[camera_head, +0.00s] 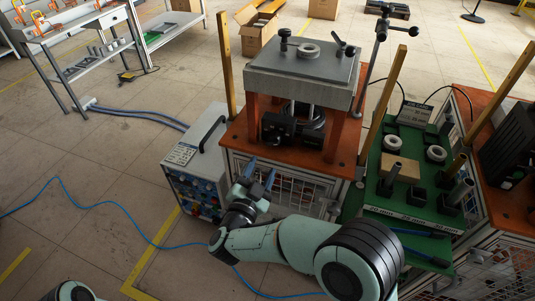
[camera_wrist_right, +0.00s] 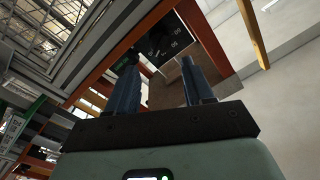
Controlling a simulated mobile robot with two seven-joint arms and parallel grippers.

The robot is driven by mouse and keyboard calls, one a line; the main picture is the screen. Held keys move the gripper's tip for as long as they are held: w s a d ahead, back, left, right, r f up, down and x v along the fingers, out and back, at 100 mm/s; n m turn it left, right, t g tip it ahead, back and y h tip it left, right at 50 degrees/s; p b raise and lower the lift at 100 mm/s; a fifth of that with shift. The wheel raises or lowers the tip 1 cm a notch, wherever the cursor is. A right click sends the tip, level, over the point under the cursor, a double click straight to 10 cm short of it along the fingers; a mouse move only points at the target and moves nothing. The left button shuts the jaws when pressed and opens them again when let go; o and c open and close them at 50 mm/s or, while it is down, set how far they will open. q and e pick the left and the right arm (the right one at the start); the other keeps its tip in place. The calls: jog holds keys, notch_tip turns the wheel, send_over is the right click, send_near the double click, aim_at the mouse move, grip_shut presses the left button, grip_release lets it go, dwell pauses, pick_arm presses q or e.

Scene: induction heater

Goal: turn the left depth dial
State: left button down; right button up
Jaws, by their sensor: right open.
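A black unit (camera_head: 279,131) sits under the heater's thick grey top plate (camera_head: 303,75), between orange-red posts. Small knobs or dials on its front are too small to tell apart, so I cannot single out the left depth dial. The right wrist view shows a dark panel (camera_wrist_right: 160,38) with small round features beyond the fingers. My right gripper (camera_head: 260,173) is open and empty, in front of and below the black unit, to its left. Its two blue-grey fingers also show apart in the wrist view (camera_wrist_right: 158,82). My left gripper is out of view.
A grey control box (camera_head: 197,160) with a handle and coloured knobs stands left of the heater. A wooden post (camera_head: 225,65) rises at the heater's left corner. A green board (camera_head: 410,175) with rings and dark cylinders lies right. Blue cable (camera_head: 110,205) crosses the floor.

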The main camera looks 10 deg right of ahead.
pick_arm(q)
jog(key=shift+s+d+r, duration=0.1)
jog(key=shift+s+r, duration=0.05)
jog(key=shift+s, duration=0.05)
pick_arm(e)
jog(key=shift+v, duration=1.55)
